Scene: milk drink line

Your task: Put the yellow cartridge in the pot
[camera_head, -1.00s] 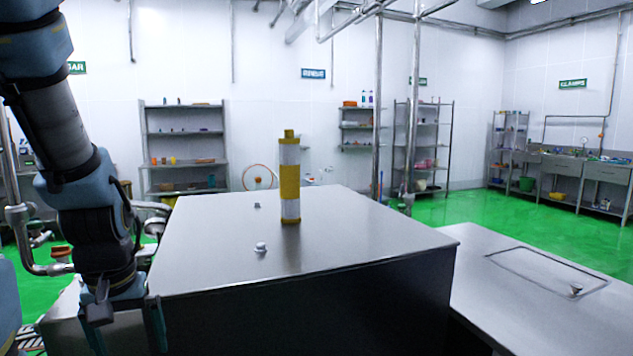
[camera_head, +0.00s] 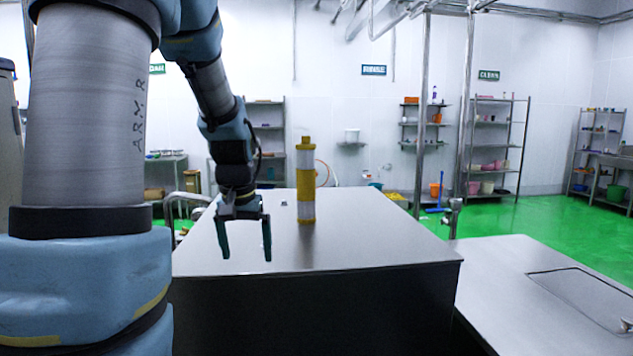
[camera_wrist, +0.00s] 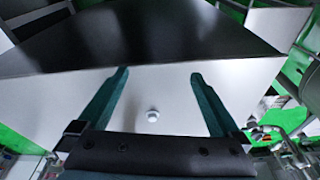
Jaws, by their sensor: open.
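The yellow cartridge (camera_head: 306,181) stands upright on the steel box top, with yellow ends, a yellow middle band and whitish sections between. My gripper (camera_head: 245,256) points down over the box top, left of the cartridge and apart from it. Its two fingers are spread with nothing between them. In the wrist view my gripper (camera_wrist: 158,77) is also open, and the cartridge does not show there. I cannot make out a pot in these frames.
The steel box top (camera_head: 360,225) is mostly clear around the cartridge. A small round knob (camera_wrist: 152,115) shows on the steel surface in the wrist view. A lower steel surface with a hatch outline (camera_head: 590,295) lies at the right. Shelves (camera_head: 497,145) stand along the back wall.

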